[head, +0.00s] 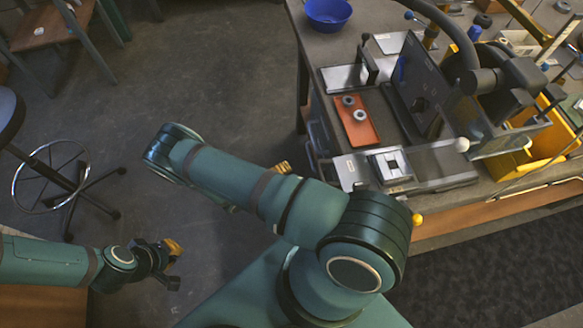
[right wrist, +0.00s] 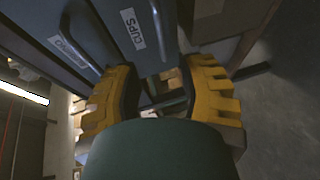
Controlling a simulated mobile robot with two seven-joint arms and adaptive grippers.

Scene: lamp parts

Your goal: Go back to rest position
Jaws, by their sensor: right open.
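My left gripper (head: 172,262) is at the lower left of the head view, over the bare floor and clear of the workbench. It is small and seen from the side, so the gap between its fingers cannot be made out. My right gripper (head: 283,168) is mostly hidden behind my own right arm in the head view; only a yellow bit shows, left of the workbench. In the right wrist view its yellow fingers (right wrist: 163,100) stand apart with nothing held between them. Beyond them is a dark drawer front labelled CUPS (right wrist: 133,30).
The workbench (head: 470,206) fills the upper right, with an orange tray (head: 371,133) holding grey ring parts, a blue bowl (head: 328,12) and yellow bins (head: 497,167). A stool (head: 72,184) stands at far left, a wooden chair (head: 45,27) behind. The floor between is free.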

